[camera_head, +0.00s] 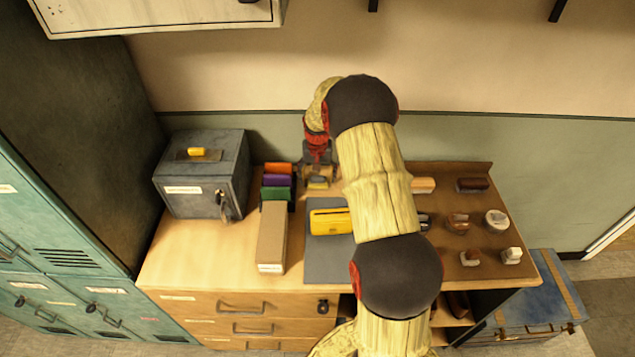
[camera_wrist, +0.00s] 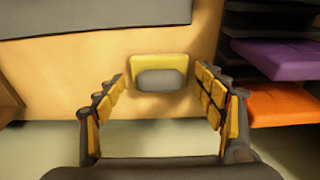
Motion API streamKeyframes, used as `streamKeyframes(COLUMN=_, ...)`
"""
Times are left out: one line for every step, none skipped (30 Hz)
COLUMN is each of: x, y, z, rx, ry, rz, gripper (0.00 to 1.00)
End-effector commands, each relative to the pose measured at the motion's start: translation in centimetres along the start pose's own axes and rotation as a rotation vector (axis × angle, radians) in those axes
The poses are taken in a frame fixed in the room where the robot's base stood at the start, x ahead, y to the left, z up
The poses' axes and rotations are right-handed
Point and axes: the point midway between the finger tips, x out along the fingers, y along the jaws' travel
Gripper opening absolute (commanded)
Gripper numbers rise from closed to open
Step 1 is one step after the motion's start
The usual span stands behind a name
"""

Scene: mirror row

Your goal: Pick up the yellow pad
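A small yellow pad (camera_wrist: 175,61) with a grey block or top on it lies flat on the wooden table top, between and beyond my fingertips in the wrist view. In the head view the yellow pad (camera_head: 317,187) shows just below my gripper, near the back of the table, right of the coloured trays. My gripper (camera_wrist: 160,92) is open, with a finger on each side of the pad and apart from it. In the head view my gripper (camera_head: 319,168) points down above the pad. My arm hides part of the table.
Purple, orange and green trays (camera_head: 277,193) stand close left of the pad. A grey lock box (camera_head: 190,200) with a yellow item (camera_head: 197,152) is farther left. A yellow hole-punch-like object (camera_head: 328,223) lies on a grey mat (camera_head: 322,265). Several brushes and blocks occupy the brown board (camera_head: 490,232).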

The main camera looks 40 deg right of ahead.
Motion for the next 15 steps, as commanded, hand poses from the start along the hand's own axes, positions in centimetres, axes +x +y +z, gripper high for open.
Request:
streamKeyframes(x=0.0, y=0.0, z=0.01, rx=0.0, ry=0.0, rz=0.0, gripper=0.65)
streamKeyframes(x=-0.01, y=0.0, z=0.01, rx=0.0, ry=0.0, rz=0.0, gripper=0.63)
streamKeyframes(x=-0.01, y=0.0, z=0.01, rx=0.0, ry=0.0, rz=0.0, gripper=0.61)
streamKeyframes(x=-0.01, y=0.0, z=0.01, rx=0.0, ry=0.0, rz=0.0, gripper=0.59)
streamKeyframes(x=-0.01, y=0.0, z=0.0, rx=0.0, ry=0.0, rz=0.0, gripper=0.58)
streamKeyframes(x=-0.01, y=0.0, z=0.01, rx=0.0, ry=0.0, rz=0.0, gripper=0.55)
streamKeyframes(x=-0.01, y=0.0, z=0.01, rx=0.0, ry=0.0, rz=0.0, gripper=0.54)
streamKeyframes(x=-0.01, y=0.0, z=0.01, rx=0.0, ry=0.0, rz=0.0, gripper=0.52)
streamKeyframes(x=-0.01, y=0.0, z=0.01, rx=0.0, ry=0.0, rz=0.0, gripper=0.5)
streamKeyframes(x=-0.01, y=0.0, z=0.01, rx=0.0, ry=0.0, rz=0.0, gripper=0.48)
streamKeyframes(x=-0.01, y=0.0, z=0.01, rx=0.0, ry=0.0, rz=0.0, gripper=0.46)
streamKeyframes(x=-0.01, y=0.0, z=0.01, rx=0.0, ry=0.0, rz=0.0, gripper=0.44)
streamKeyframes(x=-0.01, y=0.0, z=0.01, rx=0.0, ry=0.0, rz=0.0, gripper=0.42)
streamKeyframes(x=-0.01, y=0.0, z=0.01, rx=0.0, ry=0.0, rz=0.0, gripper=0.41)
streamKeyframes(x=-0.01, y=0.0, z=0.01, rx=0.0, ry=0.0, rz=0.0, gripper=0.38)
